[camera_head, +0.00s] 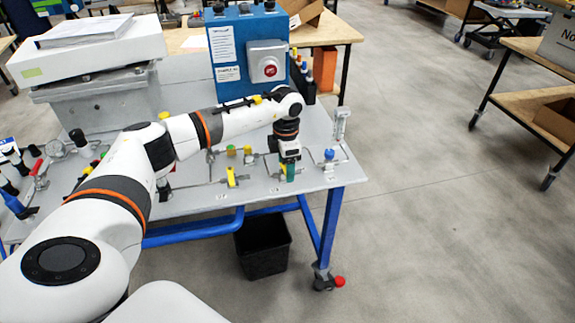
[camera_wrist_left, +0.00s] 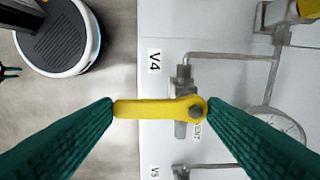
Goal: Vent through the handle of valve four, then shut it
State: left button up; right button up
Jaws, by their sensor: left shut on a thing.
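The yellow lever handle of valve four (camera_wrist_left: 155,109) lies between the fingers of my left gripper (camera_wrist_left: 161,106), below the V4 label (camera_wrist_left: 154,61) in the wrist view. The left gripper is shut on it, with green fingertips at its free end and its pivot end. The handle lies across the valve body (camera_wrist_left: 183,76). A small label, partly hidden and seemingly reading VENT (camera_wrist_left: 197,131), sits beside the pivot. In the head view, my left gripper (camera_head: 288,172) points down at the panel and mostly hides this handle. My right gripper is not in view.
Another yellow valve handle (camera_head: 231,177) stands left of the gripper. A flowmeter (camera_head: 341,125) and blue knob (camera_head: 329,154) stand to the right. A blue box with a red button (camera_head: 270,68) stands behind. A black bin (camera_head: 262,247) is under the table.

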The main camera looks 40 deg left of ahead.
pick_arm(q)
jog(key=shift+m, duration=0.3)
jog(key=o, duration=1)
jog(key=shift+r, duration=0.1)
notch_tip(320, 180, up, 12)
jog(key=b, duration=0.2)
